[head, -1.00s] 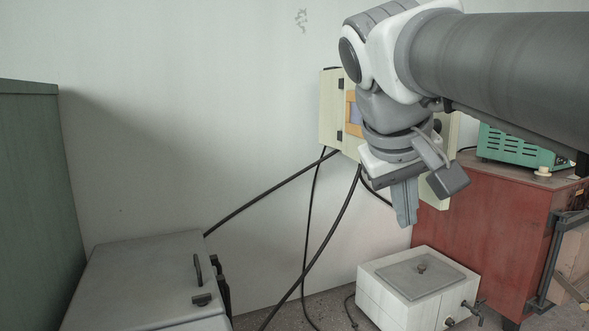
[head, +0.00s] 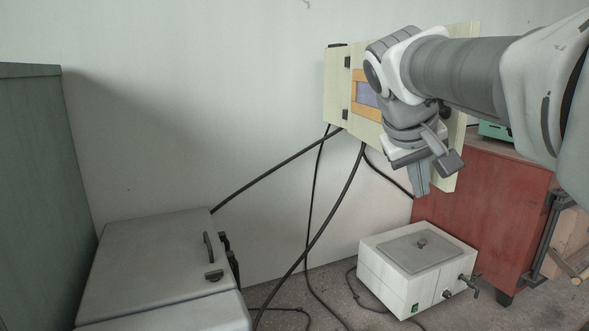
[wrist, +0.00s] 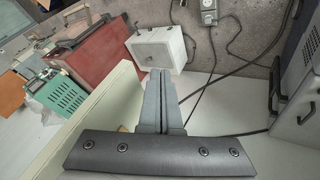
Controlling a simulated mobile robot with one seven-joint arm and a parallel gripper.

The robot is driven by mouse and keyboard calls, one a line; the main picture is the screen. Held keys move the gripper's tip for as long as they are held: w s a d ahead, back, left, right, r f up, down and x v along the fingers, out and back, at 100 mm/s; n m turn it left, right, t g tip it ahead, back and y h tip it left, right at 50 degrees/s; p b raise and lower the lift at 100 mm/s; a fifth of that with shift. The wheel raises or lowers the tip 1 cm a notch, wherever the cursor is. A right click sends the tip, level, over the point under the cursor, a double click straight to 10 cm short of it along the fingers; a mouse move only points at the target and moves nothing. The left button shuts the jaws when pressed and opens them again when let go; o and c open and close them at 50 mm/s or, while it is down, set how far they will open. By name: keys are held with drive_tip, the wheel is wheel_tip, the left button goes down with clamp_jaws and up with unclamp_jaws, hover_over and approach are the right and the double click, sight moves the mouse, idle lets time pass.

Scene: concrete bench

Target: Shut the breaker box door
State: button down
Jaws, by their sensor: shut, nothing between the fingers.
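The cream breaker box (head: 334,88) hangs on the wall, with dark hinges on its left side. Its door (head: 447,160) has an orange-framed bluish window (head: 366,92). The door's right edge looks much taller than its hinge side, so it appears swung out toward me; the gap behind it is hidden. My gripper (head: 421,193) points down in front of the door's lower right part, shut and empty. My wrist covers the middle of the door. In the wrist view my shut fingers (wrist: 162,100) are beside a cream panel (wrist: 103,103); I cannot tell whether they touch it.
Black cables (head: 275,170) hang below the box. A white case (head: 393,272) with a grey lid stands on the floor below. A red cabinet (head: 480,200) with a green device (head: 495,130) on top is at right. A grey box (head: 150,260) stands at lower left.

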sight(437, 181)
drive_tip(key=shift+d+r, duration=0.15)
drive_tip(key=shift+d, duration=1.35)
drive_tip(key=shift+w, duration=0.1)
